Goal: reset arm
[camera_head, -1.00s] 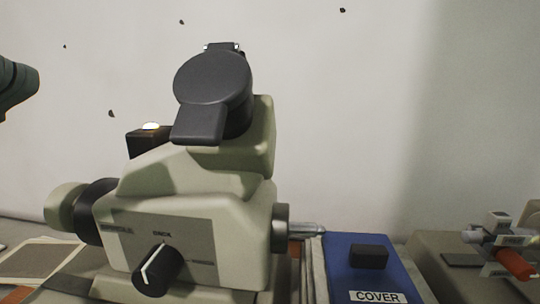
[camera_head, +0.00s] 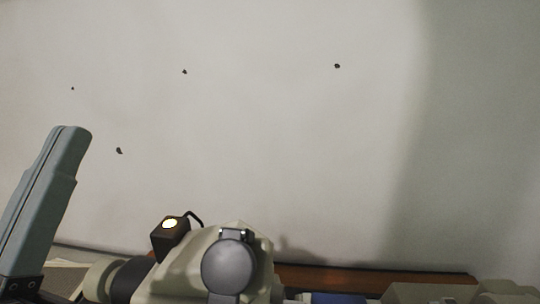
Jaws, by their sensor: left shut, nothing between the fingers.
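My left gripper (camera_head: 66,138) stands at the left edge in the head view. Its long grey-teal fingers point up and lean slightly right, in front of the pale wall. They are shut together with a thin seam between them and nothing held. Its dark mount with small screws shows at the bottom left corner, and the arm below is cut off. The gripper appears to the left of the beige device and apart from it in the picture. My right gripper is not in view.
A beige device (camera_head: 190,262) with a round grey cap (camera_head: 229,266) and a lit black box (camera_head: 171,238) stands at the bottom centre. A blue cover (camera_head: 337,299) barely shows to its right. A brown strip (camera_head: 375,280) runs behind. The wall area above is clear.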

